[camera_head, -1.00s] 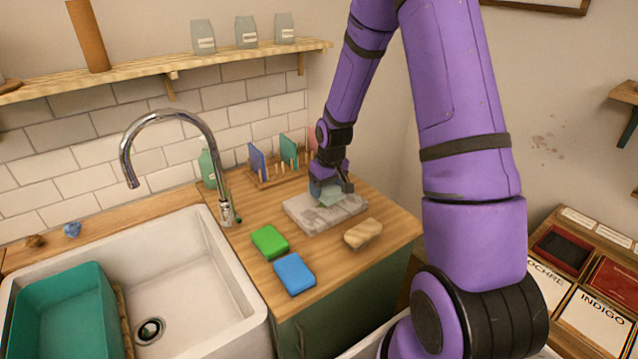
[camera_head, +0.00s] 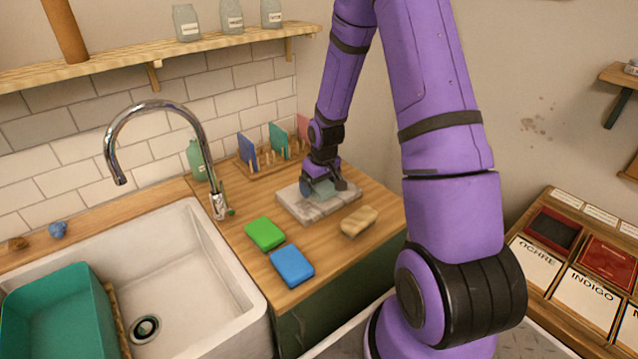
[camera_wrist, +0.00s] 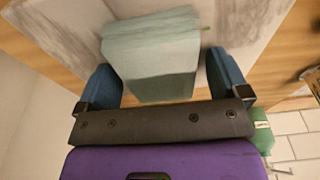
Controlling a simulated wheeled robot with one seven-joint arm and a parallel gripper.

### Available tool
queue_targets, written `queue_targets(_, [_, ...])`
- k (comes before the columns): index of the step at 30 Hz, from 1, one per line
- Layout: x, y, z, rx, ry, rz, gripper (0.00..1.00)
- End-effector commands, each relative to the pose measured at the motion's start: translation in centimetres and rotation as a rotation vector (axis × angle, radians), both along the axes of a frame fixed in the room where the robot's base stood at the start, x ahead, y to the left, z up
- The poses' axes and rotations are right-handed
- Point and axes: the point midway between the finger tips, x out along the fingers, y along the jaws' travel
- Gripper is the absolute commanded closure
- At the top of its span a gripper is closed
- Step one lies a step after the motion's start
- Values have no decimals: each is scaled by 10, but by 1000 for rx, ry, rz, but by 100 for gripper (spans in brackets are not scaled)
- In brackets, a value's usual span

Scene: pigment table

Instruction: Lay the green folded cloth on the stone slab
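The folded cloth (camera_head: 323,190) is pale green. It lies low over the stone slab (camera_head: 291,206) on the wooden counter and appears to rest on it. In the wrist view the cloth (camera_wrist: 152,52) sits between the two blue fingers of my gripper (camera_wrist: 160,75). The fingers are wide apart, and a narrow gap shows between the cloth and the right finger. Contact at the left finger is not clear. In the head view my gripper (camera_head: 323,187) points down over the slab's far half and hides part of the cloth. The slab also shows in the wrist view (camera_wrist: 70,28).
A green sponge (camera_head: 265,233), a blue sponge (camera_head: 292,266) and a tan brush-like block (camera_head: 359,221) lie in front of the slab. A rack (camera_head: 262,171) with coloured panels stands behind it. The sink (camera_head: 185,275) and tap (camera_head: 160,110) are to the left.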

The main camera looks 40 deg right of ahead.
Motion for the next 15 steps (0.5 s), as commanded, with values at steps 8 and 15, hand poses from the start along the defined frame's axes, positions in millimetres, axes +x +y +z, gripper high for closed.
queue_targets(8, [0, 0, 1, 0, 0, 0, 7])
queue_targets(15, [-3, 0, 24, -1, -3, 0, 7])
